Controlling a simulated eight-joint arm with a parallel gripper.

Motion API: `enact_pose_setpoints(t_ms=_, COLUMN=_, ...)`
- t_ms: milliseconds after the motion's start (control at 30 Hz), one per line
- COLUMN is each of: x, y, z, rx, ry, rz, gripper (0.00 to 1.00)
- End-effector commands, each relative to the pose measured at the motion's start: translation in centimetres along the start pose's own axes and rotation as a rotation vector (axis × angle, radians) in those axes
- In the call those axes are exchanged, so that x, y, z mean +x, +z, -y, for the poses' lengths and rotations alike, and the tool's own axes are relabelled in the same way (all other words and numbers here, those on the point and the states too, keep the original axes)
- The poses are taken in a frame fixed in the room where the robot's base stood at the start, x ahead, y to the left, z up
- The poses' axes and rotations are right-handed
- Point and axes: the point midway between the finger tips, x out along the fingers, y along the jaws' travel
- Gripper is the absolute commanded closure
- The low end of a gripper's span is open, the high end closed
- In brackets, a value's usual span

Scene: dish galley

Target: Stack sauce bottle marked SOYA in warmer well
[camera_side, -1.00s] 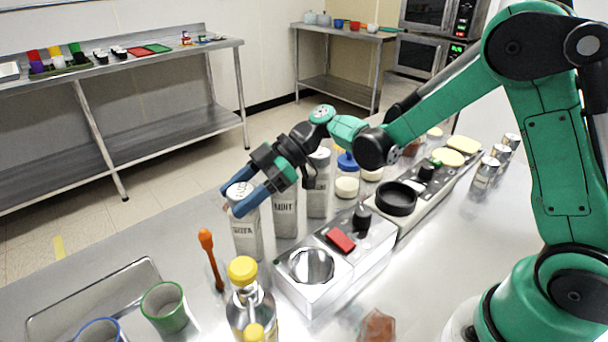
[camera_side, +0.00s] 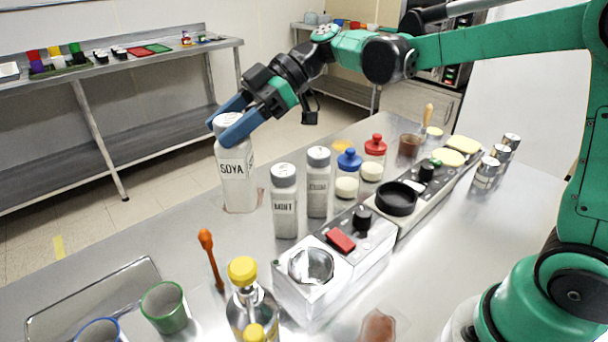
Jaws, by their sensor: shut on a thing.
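The white sauce bottle marked SOYA (camera_side: 236,178) hangs upright from my gripper (camera_side: 227,122), its label facing the camera. The two blue fingers are shut around its cap end, partly hiding the cap. Its base appears clear of the steel counter. The warmer (camera_side: 335,262) is a silver block with a round, open, shiny well (camera_side: 311,265), a red switch and a black knob. The well looks empty. It lies below and to the right of the held bottle. A second heating unit (camera_side: 420,190) with a black ring stands behind it.
Two grey-capped bottles (camera_side: 284,205) (camera_side: 318,185) stand between the held bottle and the warmer. A yellow-capped bottle (camera_side: 243,300) stands left of the well's front. An orange utensil (camera_side: 211,260), green cup (camera_side: 165,308) and tray (camera_side: 95,295) are at left. Blue-capped (camera_side: 347,175) and red-capped (camera_side: 374,160) jars stand behind.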

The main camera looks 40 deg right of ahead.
Motion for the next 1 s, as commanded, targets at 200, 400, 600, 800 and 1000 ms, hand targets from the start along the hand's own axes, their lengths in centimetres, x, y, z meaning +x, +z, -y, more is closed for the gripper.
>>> enact_pose_setpoints(t_ms=200, x=-2.5, y=-4.5, z=0.0, rx=0.0, ry=0.0, rz=-0.001, gripper=1.0)
enact_pose_setpoints(t_ms=400, x=-3.7, y=-6.8, z=0.0, rx=0.0, ry=0.0, rz=-0.001, gripper=1.0)
enact_pose_setpoints(t_ms=600, x=-5.0, y=-7.9, z=0.9, rx=0.016, ry=0.029, rz=0.001, gripper=1.0)
enact_pose_setpoints(t_ms=800, x=-7.2, y=-8.3, z=4.2, rx=0.072, ry=0.13, rz=0.003, gripper=1.0)
enact_pose_setpoints(t_ms=1000, x=-8.9, y=-7.5, z=7.7, rx=0.133, ry=0.243, rz=0.004, gripper=1.0)
